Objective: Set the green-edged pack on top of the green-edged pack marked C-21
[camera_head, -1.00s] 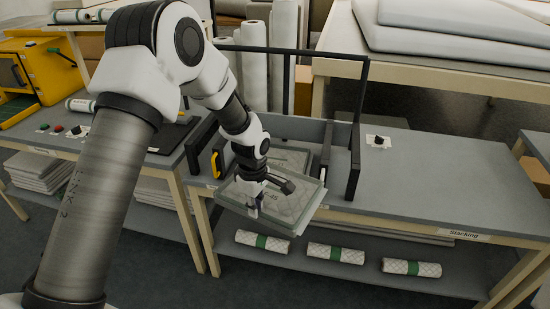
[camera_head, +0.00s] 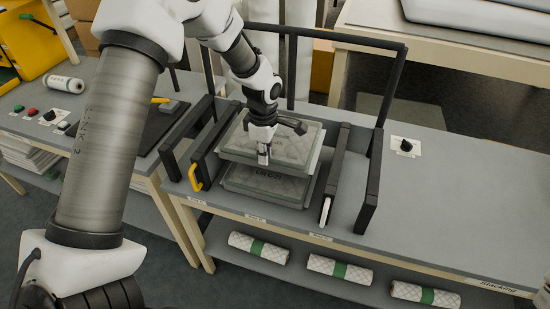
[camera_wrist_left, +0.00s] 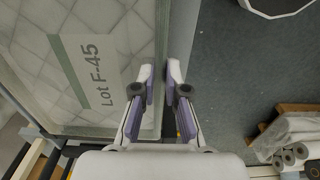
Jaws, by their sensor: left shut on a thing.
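My left gripper (camera_head: 264,154) is shut on the edge of a pale grey-green quilted pack (camera_head: 296,146). In the left wrist view the fingers (camera_wrist_left: 160,78) pinch the edge of this held pack (camera_wrist_left: 92,45), which has a green edge strip and reads "Lot F-45". A second green-edged pack (camera_head: 262,188) lies between black guides on the table, below the held one. The held pack is above it and covers much of its top; a gap appears between them. The lower pack's lettering is too small to read surely. My right gripper is out of view.
Black guides and a tall black frame (camera_head: 375,165) flank the packs, with a yellow handle (camera_head: 195,178) at the left. The table (camera_head: 450,190) is clear to the right, apart from a black knob (camera_head: 405,146). Green-banded rolls (camera_head: 340,269) lie on the shelf below.

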